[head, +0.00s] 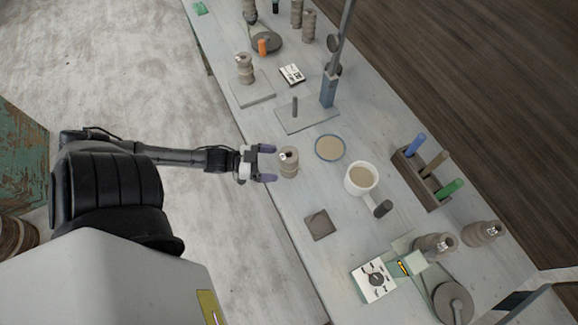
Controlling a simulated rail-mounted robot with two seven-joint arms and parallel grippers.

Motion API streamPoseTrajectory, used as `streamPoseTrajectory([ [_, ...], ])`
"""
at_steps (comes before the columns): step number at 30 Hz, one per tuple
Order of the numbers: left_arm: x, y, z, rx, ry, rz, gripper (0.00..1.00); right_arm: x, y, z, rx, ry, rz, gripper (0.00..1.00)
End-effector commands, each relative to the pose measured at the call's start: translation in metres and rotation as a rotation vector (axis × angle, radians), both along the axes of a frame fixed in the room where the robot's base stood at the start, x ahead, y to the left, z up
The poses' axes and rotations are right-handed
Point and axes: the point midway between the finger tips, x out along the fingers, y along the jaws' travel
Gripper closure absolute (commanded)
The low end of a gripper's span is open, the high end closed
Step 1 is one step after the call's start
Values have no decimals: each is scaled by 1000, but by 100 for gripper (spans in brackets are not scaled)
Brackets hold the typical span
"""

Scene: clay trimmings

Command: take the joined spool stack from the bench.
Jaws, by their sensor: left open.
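A joined spool stack (289,162), grey-brown and ribbed, stands on the bench (285,209) near its left edge. My left gripper (268,163) comes in from the left, its two purple-grey fingers spread. The fingertips are just left of the stack, and the gap between them faces it. I cannot tell whether the fingers overlap the stack's sides. The gripper holds nothing. Similar ribbed stacks stand elsewhere, one on a grey slab (252,90) farther up the bench and others at the lower right. My right gripper is not in view.
A blue-rimmed dish (330,148) and a cream mug (361,179) stand right of the stack. A plate with an upright peg (307,117) is above it. A small dark tile (319,225) lies below. A tool rack (421,179) stands farther right. Bare bench surrounds the stack closely.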

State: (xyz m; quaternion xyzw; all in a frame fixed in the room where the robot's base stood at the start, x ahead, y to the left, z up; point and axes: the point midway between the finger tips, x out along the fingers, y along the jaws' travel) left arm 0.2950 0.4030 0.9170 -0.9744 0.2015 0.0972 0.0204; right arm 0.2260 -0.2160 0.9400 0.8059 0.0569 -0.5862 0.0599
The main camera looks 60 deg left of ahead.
Motion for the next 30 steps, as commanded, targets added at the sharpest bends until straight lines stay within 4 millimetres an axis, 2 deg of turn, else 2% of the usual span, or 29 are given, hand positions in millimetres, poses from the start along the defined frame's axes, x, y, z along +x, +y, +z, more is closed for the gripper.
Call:
streamPoseTrajectory([
  [4, 7, -3, -3, 0, 0, 0, 7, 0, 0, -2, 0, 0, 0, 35],
  [15, 44, -17, -14, 0, -1, 0, 7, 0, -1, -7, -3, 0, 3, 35],
  [26, 47, -19, -14, -1, 1, -1, 7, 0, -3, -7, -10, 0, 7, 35],
  [30, 47, -19, -14, -1, 1, -1, 20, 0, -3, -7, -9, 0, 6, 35],
])
